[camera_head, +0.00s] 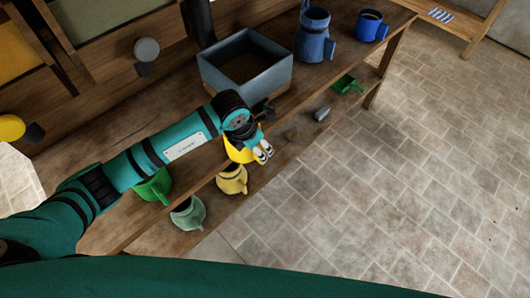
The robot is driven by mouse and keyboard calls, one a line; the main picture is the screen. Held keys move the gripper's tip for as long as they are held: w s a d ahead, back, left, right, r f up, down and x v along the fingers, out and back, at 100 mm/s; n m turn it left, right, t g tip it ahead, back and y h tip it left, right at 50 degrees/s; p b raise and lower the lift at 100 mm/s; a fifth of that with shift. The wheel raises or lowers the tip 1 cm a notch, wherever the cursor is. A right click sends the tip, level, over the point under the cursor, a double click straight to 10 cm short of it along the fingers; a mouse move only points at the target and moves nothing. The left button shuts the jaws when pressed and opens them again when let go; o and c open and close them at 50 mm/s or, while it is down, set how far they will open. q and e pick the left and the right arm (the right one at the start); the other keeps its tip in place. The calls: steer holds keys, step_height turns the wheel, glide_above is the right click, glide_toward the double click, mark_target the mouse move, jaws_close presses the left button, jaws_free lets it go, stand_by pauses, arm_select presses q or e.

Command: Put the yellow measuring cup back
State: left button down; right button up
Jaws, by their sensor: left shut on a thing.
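My left gripper (263,153) is shut on a yellow cup (238,152), at the front edge of the wooden shelf unit. The gripper hides much of this cup, so its full shape does not show; I take it for the yellow measuring cup. A paler yellow jug (232,180) stands just below it on the lower shelf, apart from the gripper as far as I can tell. My right gripper is not in view.
A grey-blue open box (245,65), blue jug (313,38) and blue mug (371,26) stand on the upper shelf. Below are a green scoop (346,84), grey cylinder (322,113), green mug (153,186) and pale green jug (187,214). The tiled floor (400,190) is clear.

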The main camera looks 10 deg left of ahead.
arm_select(q)
steer(key=w+a, duration=0.2)
steer(key=w+a+b, duration=0.1)
steer(key=a, duration=0.1)
steer(key=shift+w+a+f, duration=0.1)
steer(key=shift+w+f, duration=0.05)
steer(key=shift+f, duration=0.15)
steer(key=w+a, duration=0.1)
steer(key=w+a+b, duration=0.1)
steer(key=w+a, duration=0.1)
steer(key=a, duration=0.1)
steer(key=shift+f+b, duration=0.25)
steer(key=shift+b, duration=0.1)
steer(key=shift+f+b, duration=0.25)
steer(key=shift+b, duration=0.05)
steer(key=shift+f+b, duration=0.5)
steer(key=shift+f, duration=0.05)
steer(key=c, duration=0.6)
jaws_free()
